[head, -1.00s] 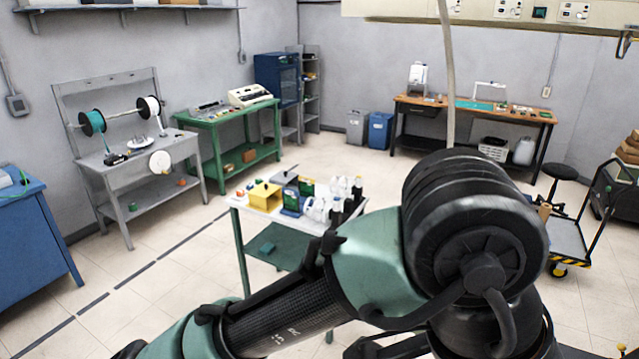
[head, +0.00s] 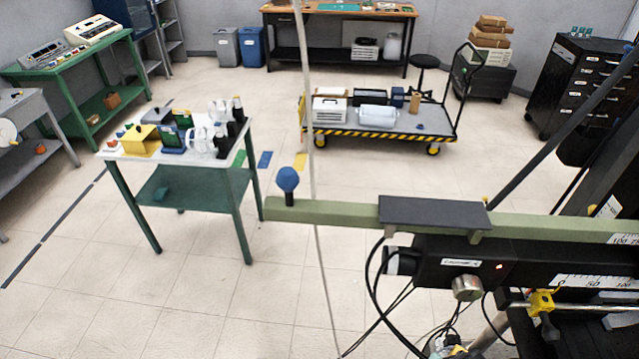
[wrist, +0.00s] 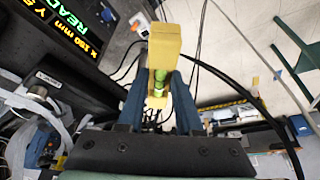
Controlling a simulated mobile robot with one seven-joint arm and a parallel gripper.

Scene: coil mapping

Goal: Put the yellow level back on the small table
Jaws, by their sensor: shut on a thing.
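My gripper (wrist: 160,92) shows in the wrist view with its two blue fingers shut on the yellow level (wrist: 163,45). The level is a yellow block with a green vial between the fingers, and its far end sticks out past the fingertips. I cannot make out my gripper or the held level in the head view. The small table (head: 205,197) stands at the left of the head view, with green legs, a lower shelf and a pale top. The held level is apart from it.
The small table's top carries a yellow block (head: 138,141), white bottles (head: 198,140) and other items. A green beam with a blue knob (head: 288,180) and a black device (head: 450,263) with cables fill the right foreground. A cart (head: 380,133) stands behind. Floor in front of the table is clear.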

